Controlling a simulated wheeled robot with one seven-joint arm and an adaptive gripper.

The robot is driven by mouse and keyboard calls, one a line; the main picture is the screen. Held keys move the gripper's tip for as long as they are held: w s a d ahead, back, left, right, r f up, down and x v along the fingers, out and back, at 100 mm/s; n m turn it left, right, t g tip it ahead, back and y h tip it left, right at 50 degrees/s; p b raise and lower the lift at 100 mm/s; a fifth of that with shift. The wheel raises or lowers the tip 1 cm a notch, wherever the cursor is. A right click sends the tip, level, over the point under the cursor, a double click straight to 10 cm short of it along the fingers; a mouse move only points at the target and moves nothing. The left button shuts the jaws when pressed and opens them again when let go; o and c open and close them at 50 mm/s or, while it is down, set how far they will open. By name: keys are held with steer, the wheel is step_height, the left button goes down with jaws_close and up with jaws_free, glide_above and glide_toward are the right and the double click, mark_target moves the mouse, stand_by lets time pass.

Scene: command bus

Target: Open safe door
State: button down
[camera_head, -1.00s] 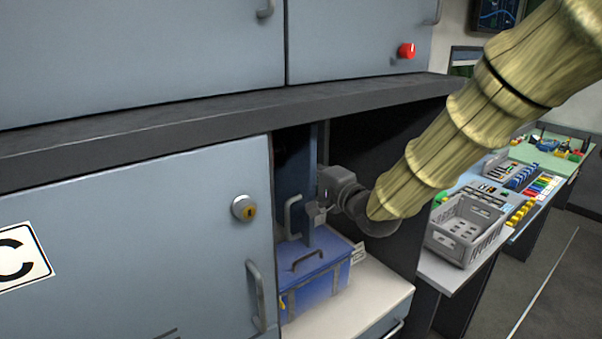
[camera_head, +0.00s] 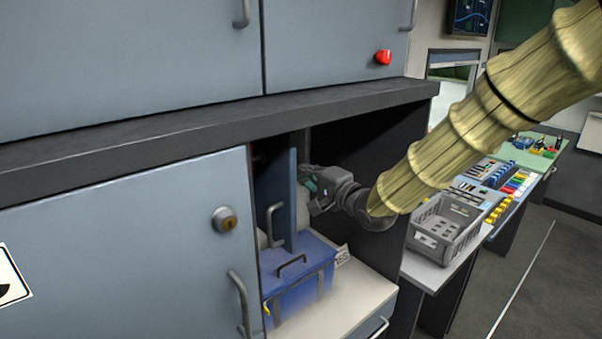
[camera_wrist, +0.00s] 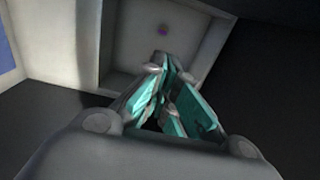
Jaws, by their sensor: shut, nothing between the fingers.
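The safe door (camera_head: 279,180) is a narrow blue-grey panel in the open bay, with a curved grey handle (camera_head: 271,226) on its face. It appears ajar, its edge toward me. My gripper (camera_head: 309,182) is just right of that edge, on the far side from the handle; whether it touches the door I cannot tell. In the wrist view, my gripper (camera_wrist: 165,62) has its teal-padded fingers together with nothing held. They point at a pale recessed box interior (camera_wrist: 200,45), likely the safe, with a small purplish spot on its back wall.
A blue case (camera_head: 305,278) with a dark handle sits below the door on a pale shelf (camera_head: 352,298). A large grey cabinet door (camera_head: 120,240) stands at left. A dark ledge (camera_head: 200,118) runs above the bay. A grey crate (camera_head: 440,240) sits on the desk at right.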

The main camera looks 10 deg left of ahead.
steer(key=shift+s, duration=0.1)
steer(key=p+v, duration=0.2)
steer(key=v, duration=2.3)
stand_by(0.7)
steer(key=s+d+f+g+h+b, duration=0.1)
steer(key=s+d+f+h+b, duration=0.15)
steer(key=f, duration=1.15)
steer(key=s+d+f+n+g+h+b, duration=0.1)
steer(key=s+d+f+h+b, duration=0.15)
steer(key=f, duration=1.15)
steer(key=s+d+f+g+h+b, duration=0.2)
steer(key=f+h, duration=0.1)
steer(key=f, duration=1)
steer(key=s+d+f+n+g+h+b, duration=0.2)
steer(key=s+d+f, duration=0.2)
steer(key=s+f, duration=0.4)
steer(key=s+d+f+n+g+h+b, duration=0.2)
steer(key=s+d+f, duration=0.3)
steer(key=s+f, duration=0.4)
steer(key=s+d+f+n+g+h+b, duration=0.1)
steer(key=s+d+f+b, duration=0.3)
steer(key=s+f, duration=0.4)
step_height(320, 180, down, 4)
steer(key=shift+s+d+f+n+g+h, duration=0.2)
steer(key=shift+s+n+g+h, duration=0.2)
steer(key=shift+g+h, duration=0.4)
